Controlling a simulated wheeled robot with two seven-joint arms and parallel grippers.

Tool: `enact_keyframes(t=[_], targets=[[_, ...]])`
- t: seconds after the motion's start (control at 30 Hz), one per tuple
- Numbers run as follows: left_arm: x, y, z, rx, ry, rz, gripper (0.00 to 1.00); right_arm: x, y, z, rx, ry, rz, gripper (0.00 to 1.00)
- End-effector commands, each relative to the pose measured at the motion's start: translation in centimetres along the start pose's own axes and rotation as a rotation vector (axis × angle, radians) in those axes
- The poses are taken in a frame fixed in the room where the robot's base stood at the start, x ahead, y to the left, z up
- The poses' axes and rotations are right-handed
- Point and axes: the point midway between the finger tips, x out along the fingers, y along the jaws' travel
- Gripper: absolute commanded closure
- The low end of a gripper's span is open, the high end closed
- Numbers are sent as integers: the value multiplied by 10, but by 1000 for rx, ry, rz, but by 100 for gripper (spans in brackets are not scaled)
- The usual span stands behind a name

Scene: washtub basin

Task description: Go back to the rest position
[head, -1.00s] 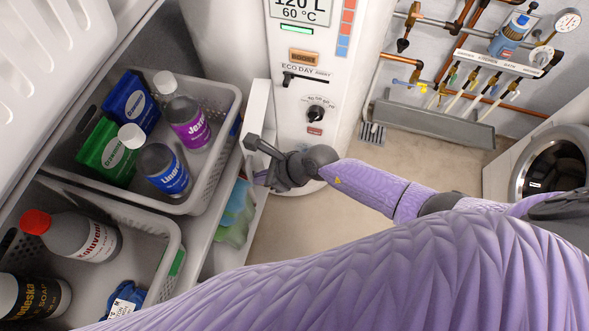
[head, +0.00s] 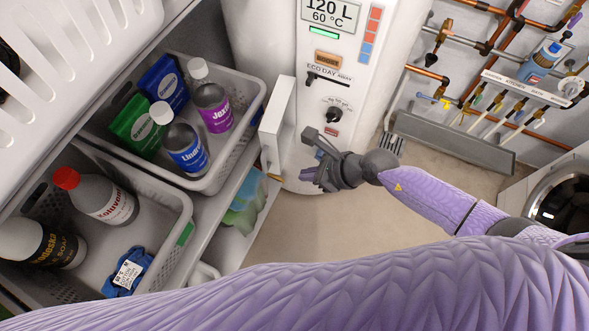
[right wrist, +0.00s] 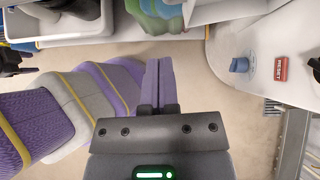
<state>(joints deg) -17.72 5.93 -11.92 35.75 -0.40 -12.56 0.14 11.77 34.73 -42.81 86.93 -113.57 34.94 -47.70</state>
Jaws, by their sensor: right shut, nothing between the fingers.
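My right gripper (head: 312,178) is shut and empty, in front of the lower part of the white water heater (head: 366,75). It hangs over the floor, to the right of the shelf end, touching nothing that I can make out. In the right wrist view its two purple fingers (right wrist: 158,78) lie together with nothing between them. My purple right arm runs from the gripper to the lower right of the head view. My left gripper does not show clearly in either view.
A nearer basket (head: 185,205) holds two bottles and a blue bundle. A white panel (head: 277,120) stands at the shelf end. Pipes and a washing machine (head: 560,195) are at right.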

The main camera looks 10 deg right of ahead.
Motion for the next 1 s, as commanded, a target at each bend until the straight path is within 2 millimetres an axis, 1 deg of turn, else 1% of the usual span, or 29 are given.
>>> enact_keyframes(t=[0.03,0.1,0.2,0.37,0.43,0.47,0.53,0.57,0.6,0.63,0.67,0.7,0.77,0.8,0.83,0.87,0.9,1.0], targets=[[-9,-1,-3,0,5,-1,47,-14,0,2,-2,2,-1,100],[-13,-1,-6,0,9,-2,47,-26,2,2,-1,2,-1,100],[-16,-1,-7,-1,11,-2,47,-37,3,1,0,1,-1,100],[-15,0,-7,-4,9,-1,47,-41,3,0,4,-1,0,100],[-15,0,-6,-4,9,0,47,-37,4,-1,95,-27,-1,100],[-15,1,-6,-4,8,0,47,-34,3,-3,196,-55,-5,100],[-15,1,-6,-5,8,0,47,-22,-1,-13,611,-162,-31,100],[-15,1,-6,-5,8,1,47,-17,-5,-24,861,-221,-59,100],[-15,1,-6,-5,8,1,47,-11,-10,-48,1238,-302,-116,100],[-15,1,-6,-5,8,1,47,-8,-10,-74,1537,-361,-176,100],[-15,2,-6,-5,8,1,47,-6,-6,-105,1836,-416,-253,100],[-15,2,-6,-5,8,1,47,-5,9,-146,2188,-477,-365,100],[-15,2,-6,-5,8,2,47,-7,42,-199,2603,-544,-546,100],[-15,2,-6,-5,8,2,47,-10,69,-228,2827,-579,-674,100],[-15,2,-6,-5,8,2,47,-12,90,-246,2970,-602,-769,100],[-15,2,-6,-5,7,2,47,-14,111,-261,-2848,571,797,100],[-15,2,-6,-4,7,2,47,-17,137,-276,-2674,531,818,100],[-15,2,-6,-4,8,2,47,-24,188,-298,-2366,466,853,100]])
